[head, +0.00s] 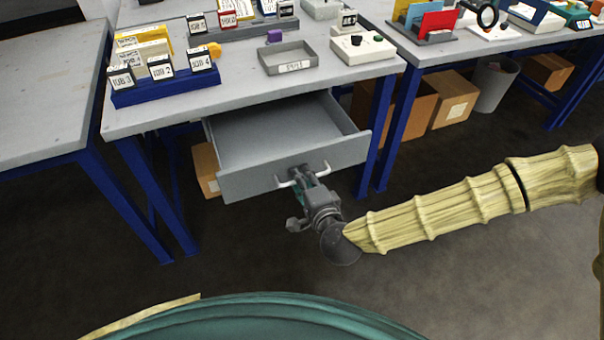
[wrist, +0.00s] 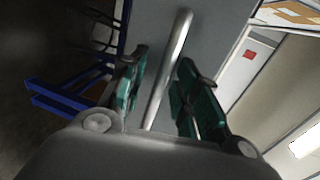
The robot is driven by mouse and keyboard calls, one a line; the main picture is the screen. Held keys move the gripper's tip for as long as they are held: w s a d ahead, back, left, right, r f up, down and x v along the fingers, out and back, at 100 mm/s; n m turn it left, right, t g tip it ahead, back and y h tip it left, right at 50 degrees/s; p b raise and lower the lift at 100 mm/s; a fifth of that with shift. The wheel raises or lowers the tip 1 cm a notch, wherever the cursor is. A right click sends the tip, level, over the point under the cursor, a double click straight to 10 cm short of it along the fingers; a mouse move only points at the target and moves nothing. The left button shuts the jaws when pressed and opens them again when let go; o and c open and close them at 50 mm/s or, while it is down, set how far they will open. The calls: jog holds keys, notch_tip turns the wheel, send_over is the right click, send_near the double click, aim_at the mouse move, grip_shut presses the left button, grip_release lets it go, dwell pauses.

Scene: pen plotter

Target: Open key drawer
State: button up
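The grey drawer (head: 245,180) under the middle table is pulled well out, and its inside looks empty. Its silver bar handle (head: 325,169) is on the front panel. My gripper (head: 303,173) is at the handle, hiding its middle. In the wrist view, the handle (wrist: 170,65) runs between the two green-padded fingers of my gripper (wrist: 160,85). A gap shows on each side of the bar, so the fingers are open around it and not closed on it.
The table (head: 225,107) above holds a blue rack (head: 165,92) of labelled blocks, a grey tray (head: 288,60) and a white control box (head: 362,48). Blue table legs (head: 383,130) stand beside the drawer. Cardboard boxes (head: 453,100) sit under the tables. The floor before the drawer is clear.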

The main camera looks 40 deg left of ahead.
jog(key=v, duration=1.2)
jog(key=shift+f, duration=0.15)
jog(key=s+d+f+n+g+h, duration=0.2)
jog(key=s+d+f+g+h, duration=0.1)
jog(key=d+f, duration=0.7)
jog(key=s+d+f+n+g+h, duration=0.2)
jog(key=s+d+f+h, duration=0.1)
jog(key=d+f, duration=0.75)
jog(key=s+d+f+n+g+h, duration=0.15)
jog(key=s+d+f+h, duration=0.25)
jog(key=d+f, duration=0.5)
jog(key=s+d+r+g+h, duration=0.1)
jog(key=s+d+g+h, duration=0.15)
jog(key=d, duration=1.35)
notch_tip(320, 180, up, 14)
jog(key=p, duration=1.4)
jog(key=shift+s+a+r+n+t+p, duration=0.15)
jog(key=shift+s+r+n+t+p, duration=0.15)
jog(key=shift+s+n+p, duration=0.1)
jog(key=shift+w+f+h, duration=0.1)
jog(key=shift+h, duration=0.15)
